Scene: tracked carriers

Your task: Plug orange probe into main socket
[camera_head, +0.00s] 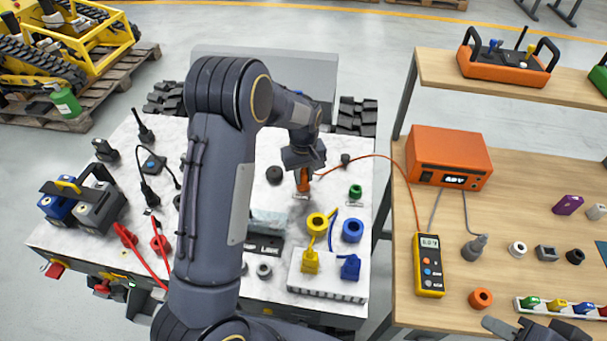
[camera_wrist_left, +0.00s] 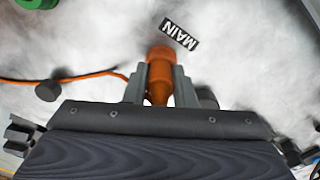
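The orange probe (camera_head: 304,180) is upright or nearly so between the fingers of my left gripper (camera_head: 303,168), over the white top of the carrier. In the left wrist view the fingers of the left gripper (camera_wrist_left: 161,82) are closed on both sides of the orange probe (camera_wrist_left: 160,55). Its far end is at the white surface, right beside the MAIN label (camera_wrist_left: 179,33). The main socket is hidden under the probe, and I cannot tell how deep the probe sits. My right gripper (camera_head: 530,328) is at the bottom right edge, fingers apart and empty.
A black cap (camera_head: 274,175) and a green cap (camera_head: 355,191) flank the probe. A yellow meter (camera_head: 428,265) lies on the table. A white block (camera_head: 328,283) holds yellow and blue plugs.

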